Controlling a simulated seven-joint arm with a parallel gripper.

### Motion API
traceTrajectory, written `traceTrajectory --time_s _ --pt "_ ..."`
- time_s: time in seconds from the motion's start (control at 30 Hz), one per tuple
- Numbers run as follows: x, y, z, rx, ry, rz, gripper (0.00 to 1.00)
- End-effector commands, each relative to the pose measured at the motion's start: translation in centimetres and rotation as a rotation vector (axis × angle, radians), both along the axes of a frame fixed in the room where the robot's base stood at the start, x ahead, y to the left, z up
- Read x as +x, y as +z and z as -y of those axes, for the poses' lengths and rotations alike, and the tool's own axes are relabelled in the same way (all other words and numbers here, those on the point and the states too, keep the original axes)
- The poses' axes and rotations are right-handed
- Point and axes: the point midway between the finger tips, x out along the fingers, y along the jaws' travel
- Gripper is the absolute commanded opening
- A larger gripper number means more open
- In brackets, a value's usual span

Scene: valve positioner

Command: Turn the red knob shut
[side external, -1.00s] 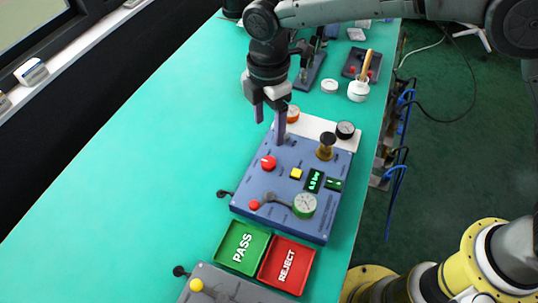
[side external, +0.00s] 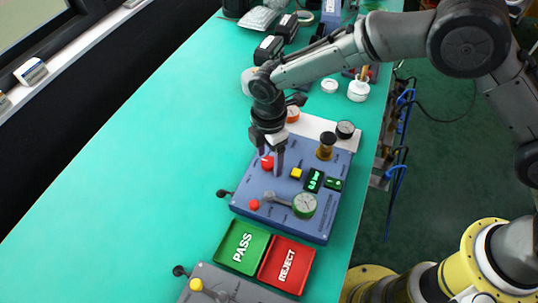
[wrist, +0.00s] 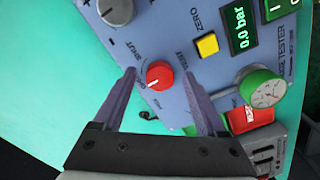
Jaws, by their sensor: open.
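The red knob (side external: 267,163) stands on the blue panel (side external: 240,203) of the tester. In the wrist view the red knob (wrist: 159,74) shows a pale mark on its face, pointing to the lower left. Printed words, SHUT among them, lie around it. My gripper (side external: 270,162) is low over the panel at the red knob. In the wrist view my gripper (wrist: 157,78) is open, with one finger on each side of the knob and visible gaps between. Whether the fingertips reach down beside the knob is hard to tell.
A yellow button (wrist: 207,44), a display (wrist: 241,36) reading 0.0 bar and a round gauge (wrist: 262,88) sit near the knob. A brass post with a black top (side external: 326,147) rises from the panel. Green (side external: 240,247) and red (side external: 287,264) trays lie in front. The table at left is clear.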

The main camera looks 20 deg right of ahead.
Motion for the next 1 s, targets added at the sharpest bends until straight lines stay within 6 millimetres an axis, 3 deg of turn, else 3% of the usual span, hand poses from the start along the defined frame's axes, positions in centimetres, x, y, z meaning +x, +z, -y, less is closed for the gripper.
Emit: traceTrajectory --time_s 0.07,0.47,1.0 --pt "-0.01 0.01 0.0 0.0 0.0 0.0 0.74" --pt "-0.01 0.06 0.0 0.0 0.0 0.0 0.02" --pt "-0.01 0.16 -0.01 0.0 -0.119 0.0 0.0"
